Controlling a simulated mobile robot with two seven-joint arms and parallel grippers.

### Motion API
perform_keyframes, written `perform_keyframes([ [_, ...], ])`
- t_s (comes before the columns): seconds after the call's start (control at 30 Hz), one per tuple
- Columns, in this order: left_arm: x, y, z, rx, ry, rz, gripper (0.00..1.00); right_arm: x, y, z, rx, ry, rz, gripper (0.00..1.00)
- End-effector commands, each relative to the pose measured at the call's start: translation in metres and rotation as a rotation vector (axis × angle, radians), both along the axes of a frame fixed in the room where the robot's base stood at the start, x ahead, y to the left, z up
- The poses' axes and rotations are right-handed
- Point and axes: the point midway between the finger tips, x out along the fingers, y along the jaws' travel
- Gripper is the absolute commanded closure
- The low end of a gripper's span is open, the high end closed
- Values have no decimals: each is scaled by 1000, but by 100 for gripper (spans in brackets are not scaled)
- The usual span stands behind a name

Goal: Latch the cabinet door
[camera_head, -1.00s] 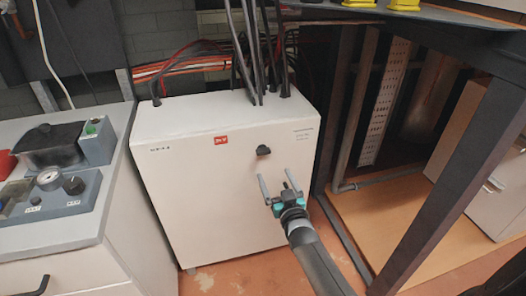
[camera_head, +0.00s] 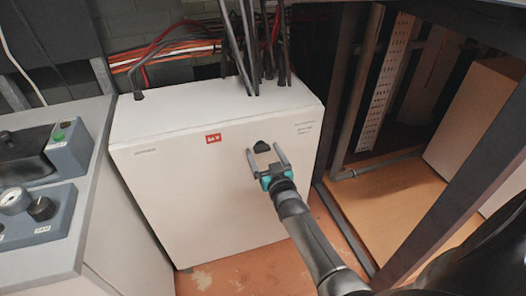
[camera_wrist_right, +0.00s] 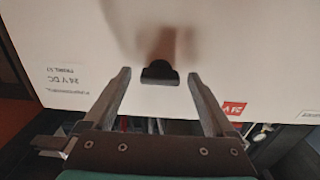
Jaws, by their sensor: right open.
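The white cabinet (camera_head: 205,185) stands in the middle of the head view with its front door closed or nearly so; I cannot tell which. A small black latch knob (camera_head: 261,146) sits high on the door, right of a red label. My right gripper (camera_head: 264,154) is open in front of the door, its two fingers pointing at the latch. In the right wrist view the latch (camera_wrist_right: 159,74) lies between and beyond the fingertips (camera_wrist_right: 158,74), and nothing is held. Whether the fingertips touch the door is unclear. My left gripper is not in view.
A grey control bench (camera_head: 50,200) with a gauge and knobs stands close on the left. Black cables (camera_head: 243,50) rise from the cabinet's top. A dark metal frame (camera_head: 455,210) stands on the right. Reddish floor (camera_head: 235,270) shows below the cabinet.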

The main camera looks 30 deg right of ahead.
Motion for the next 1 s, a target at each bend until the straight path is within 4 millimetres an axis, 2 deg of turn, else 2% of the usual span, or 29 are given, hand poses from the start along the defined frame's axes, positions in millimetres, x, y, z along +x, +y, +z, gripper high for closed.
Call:
perform_keyframes([
  [0.07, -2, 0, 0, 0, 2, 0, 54, 0, 0, 0, 0, 0, 0, 10],
  [0.17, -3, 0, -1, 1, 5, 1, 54, 0, 0, 0, 0, 0, 0, 20],
  [0.83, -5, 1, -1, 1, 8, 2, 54, 0, 0, 0, 0, 0, 1, 96],
  [1.0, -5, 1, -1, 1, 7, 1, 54, 0, 0, 0, 8, -2, 1, 96],
])
